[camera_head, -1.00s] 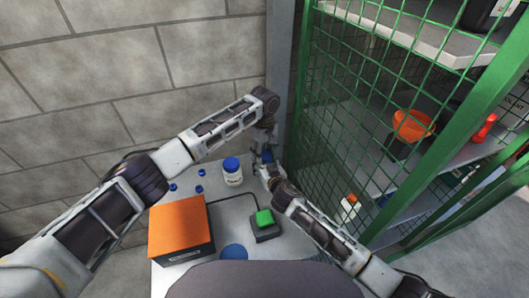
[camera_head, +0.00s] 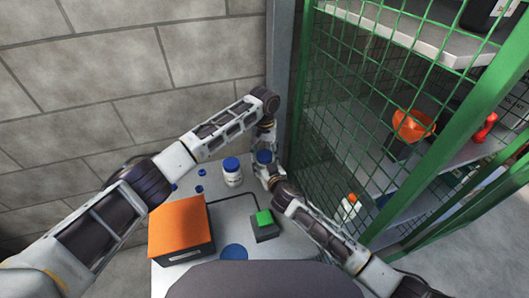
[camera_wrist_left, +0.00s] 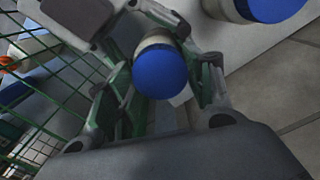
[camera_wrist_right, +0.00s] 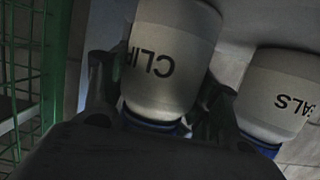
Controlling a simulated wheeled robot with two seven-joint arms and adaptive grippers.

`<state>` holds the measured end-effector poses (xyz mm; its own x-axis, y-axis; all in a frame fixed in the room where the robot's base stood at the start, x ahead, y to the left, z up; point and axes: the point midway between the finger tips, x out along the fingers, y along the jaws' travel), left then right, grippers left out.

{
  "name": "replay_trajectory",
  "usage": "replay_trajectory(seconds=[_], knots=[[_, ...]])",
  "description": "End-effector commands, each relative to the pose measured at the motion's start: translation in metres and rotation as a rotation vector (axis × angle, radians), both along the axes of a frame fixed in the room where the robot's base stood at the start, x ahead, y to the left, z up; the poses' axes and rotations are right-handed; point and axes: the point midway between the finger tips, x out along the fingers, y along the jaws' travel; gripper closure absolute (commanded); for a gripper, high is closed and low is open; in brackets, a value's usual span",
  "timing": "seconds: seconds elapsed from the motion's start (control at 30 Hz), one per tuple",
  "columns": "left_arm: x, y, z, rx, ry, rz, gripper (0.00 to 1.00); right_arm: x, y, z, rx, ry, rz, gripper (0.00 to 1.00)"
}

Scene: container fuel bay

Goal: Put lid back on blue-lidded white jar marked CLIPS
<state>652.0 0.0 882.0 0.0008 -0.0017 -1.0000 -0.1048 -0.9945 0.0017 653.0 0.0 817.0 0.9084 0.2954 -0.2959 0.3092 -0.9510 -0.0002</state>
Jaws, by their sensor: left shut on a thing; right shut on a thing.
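The white CLIPS jar (camera_wrist_right: 170,60) is in the right wrist view, its black lettering facing that camera. My right gripper (camera_wrist_right: 160,110) is shut around it. Its blue lid (camera_wrist_left: 161,72) is on top of the jar in the left wrist view; I cannot tell whether it is fully seated. My left gripper (camera_wrist_left: 165,85) is shut on the lid, one finger on each side. In the head view the lid (camera_head: 264,157) shows between the two wrists at the back right of the table, and the jar body is mostly hidden.
A second blue-lidded white jar (camera_head: 232,172), with lettering ending in ALS (camera_wrist_right: 285,95), stands close beside it. An orange-topped box (camera_head: 180,228), a green button block (camera_head: 264,222) and small blue pieces (camera_head: 199,189) are on the table. A green mesh cage (camera_head: 350,100) stands to the right.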

Motion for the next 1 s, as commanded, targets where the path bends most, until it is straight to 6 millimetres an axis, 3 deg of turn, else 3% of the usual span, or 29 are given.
replay_trajectory(seconds=[1.0], knots=[[0.0010,0.0007,0.0005,0.001,0.000,-0.809,0.55,-0.0003,-0.0008,-0.0015,-0.001,0.003,-0.002,1.00]])
